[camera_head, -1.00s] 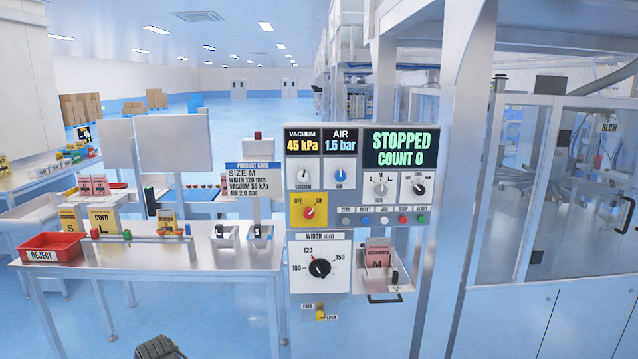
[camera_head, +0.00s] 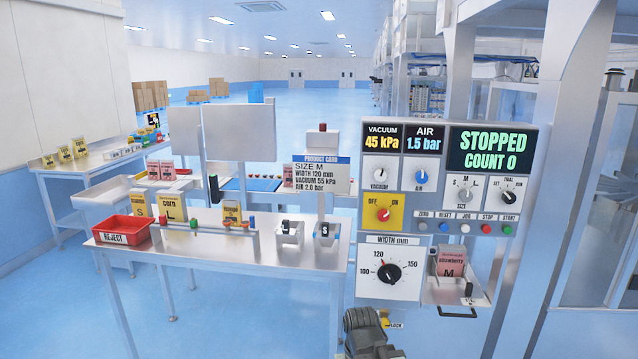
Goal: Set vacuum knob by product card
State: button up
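The white vacuum knob (camera_head: 380,173) is at the upper left of the control panel, its pointer roughly upward. The vacuum display (camera_head: 382,138) above it reads 45 kPa. The product card (camera_head: 321,175), left of the panel, reads size M, width 120 mm, vacuum 55 kPa, air 2.0 bar.
The blue air knob (camera_head: 420,176) is right of the vacuum knob, under a 1.5 bar display. Below are the red on/off switch (camera_head: 383,214) and width dial (camera_head: 388,272). A pouch tray (camera_head: 455,294) juts out at lower right. A metal table (camera_head: 240,255) stands left.

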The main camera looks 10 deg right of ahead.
aim_at(380, 175)
jog(key=z, duration=0.1)
jog(key=i, duration=0.95)
jog(key=u, duration=0.05)
